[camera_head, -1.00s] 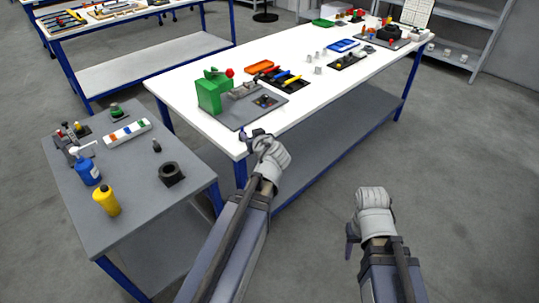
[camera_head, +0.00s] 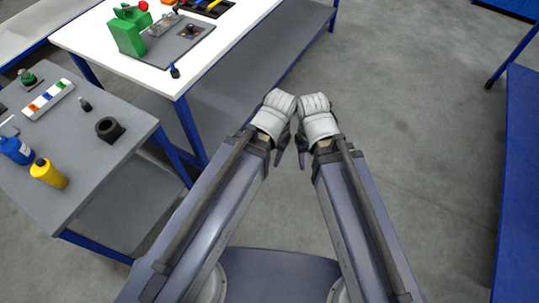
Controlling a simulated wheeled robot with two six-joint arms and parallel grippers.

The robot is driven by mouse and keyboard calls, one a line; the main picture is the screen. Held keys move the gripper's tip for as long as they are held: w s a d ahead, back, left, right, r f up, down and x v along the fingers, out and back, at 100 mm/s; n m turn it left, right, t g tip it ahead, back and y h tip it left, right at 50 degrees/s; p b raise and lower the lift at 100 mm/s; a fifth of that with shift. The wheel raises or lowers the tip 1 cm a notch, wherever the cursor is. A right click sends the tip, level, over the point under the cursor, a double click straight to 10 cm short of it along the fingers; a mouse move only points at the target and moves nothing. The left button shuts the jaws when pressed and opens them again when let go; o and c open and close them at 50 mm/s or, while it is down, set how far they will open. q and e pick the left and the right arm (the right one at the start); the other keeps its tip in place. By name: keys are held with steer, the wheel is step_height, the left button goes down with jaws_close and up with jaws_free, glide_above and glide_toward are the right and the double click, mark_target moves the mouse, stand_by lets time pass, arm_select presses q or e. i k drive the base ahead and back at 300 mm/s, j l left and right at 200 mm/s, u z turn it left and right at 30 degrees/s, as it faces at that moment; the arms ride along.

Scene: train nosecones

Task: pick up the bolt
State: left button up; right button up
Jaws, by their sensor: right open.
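I cannot make out for certain which thing is the bolt. A small dark upright piece (camera_head: 175,70) stands at the near corner of the white table, and another small dark piece (camera_head: 85,104) stands on the grey table. My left gripper (camera_head: 280,151) and my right gripper (camera_head: 301,154) are side by side over the floor, right of both tables. My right gripper is open, with nothing visible in it. The left one's jaws are mostly hidden behind its white housing. Both grippers are apart from the tables.
The white table (camera_head: 85,37) holds a green machine (camera_head: 128,32) on a grey plate. A blue panel stands far right; open floor lies ahead.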

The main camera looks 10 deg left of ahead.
mark_target(86, 106)
steer(key=u, duration=1.75)
steer(key=j+z, duration=0.3)
steer(key=k+j+z, duration=0.1)
steer(key=z, duration=0.25)
steer(key=i+j, duration=0.1)
steer(key=i, duration=0.4)
